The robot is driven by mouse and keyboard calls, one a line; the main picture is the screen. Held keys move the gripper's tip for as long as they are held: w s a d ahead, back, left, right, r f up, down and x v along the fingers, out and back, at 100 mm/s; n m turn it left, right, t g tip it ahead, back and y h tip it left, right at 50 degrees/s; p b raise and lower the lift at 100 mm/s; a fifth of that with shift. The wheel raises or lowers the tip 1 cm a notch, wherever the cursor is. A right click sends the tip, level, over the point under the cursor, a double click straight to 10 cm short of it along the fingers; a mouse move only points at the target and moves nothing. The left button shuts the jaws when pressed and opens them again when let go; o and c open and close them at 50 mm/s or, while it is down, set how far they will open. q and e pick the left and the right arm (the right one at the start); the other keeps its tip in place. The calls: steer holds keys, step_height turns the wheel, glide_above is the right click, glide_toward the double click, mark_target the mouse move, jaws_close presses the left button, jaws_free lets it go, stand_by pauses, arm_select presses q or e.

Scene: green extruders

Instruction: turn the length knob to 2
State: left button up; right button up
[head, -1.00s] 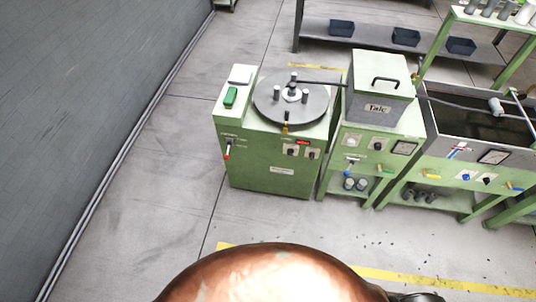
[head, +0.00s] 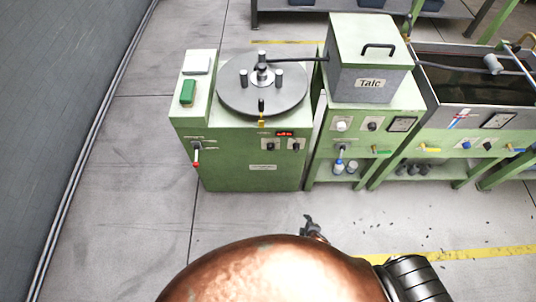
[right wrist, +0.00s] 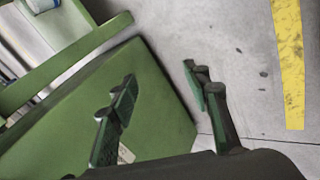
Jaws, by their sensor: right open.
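The green coiler machine (head: 225,160) stands ahead with a round grey turntable on top. Its front panel has a small red display (head: 285,133) and two dark knobs below it, a left knob (head: 270,146) and a right knob (head: 295,146). Their labels and settings are too small to read, so I cannot tell which is the length knob. My right gripper (head: 311,226) is low in front of the machine, apart from it, partly hidden by my copper-coloured body. In the right wrist view its two fingers (right wrist: 158,88) are open and empty, near a green panel. My left gripper is not in view.
A red-tipped lever (head: 196,158) sticks out at the panel's left. The floor (head: 130,210) in front is clear.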

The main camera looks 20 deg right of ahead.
steer(key=w+a+r+n+t+b, duration=0.3)
steer(key=w+n+b, duration=0.15)
steer(key=w, duration=0.65)
steer(key=n+t+h+b, duration=0.3)
steer(key=n+t+b, duration=0.5)
steer(key=b, duration=0.7)
glide_toward(271, 149)
steer(key=x, duration=0.2)
steer(key=shift+m+y, duration=0.25)
steer(key=shift+y, duration=0.15)
steer(key=w, duration=0.2)
steer(key=w+d, duration=0.1)
steer(key=w, duration=0.2)
steer(key=shift+w+b, duration=0.3)
steer(key=shift+b, duration=0.05)
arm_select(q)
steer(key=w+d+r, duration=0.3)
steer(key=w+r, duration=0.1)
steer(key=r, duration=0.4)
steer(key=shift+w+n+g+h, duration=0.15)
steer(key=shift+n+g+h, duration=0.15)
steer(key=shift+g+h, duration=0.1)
arm_select(e)
steer(key=shift+w+d, duration=0.25)
steer(key=shift+w, duration=0.4)
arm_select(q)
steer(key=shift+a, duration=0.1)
arm_select(e)
steer(key=shift+c, duration=0.4)
steer(key=c, duration=1.1)
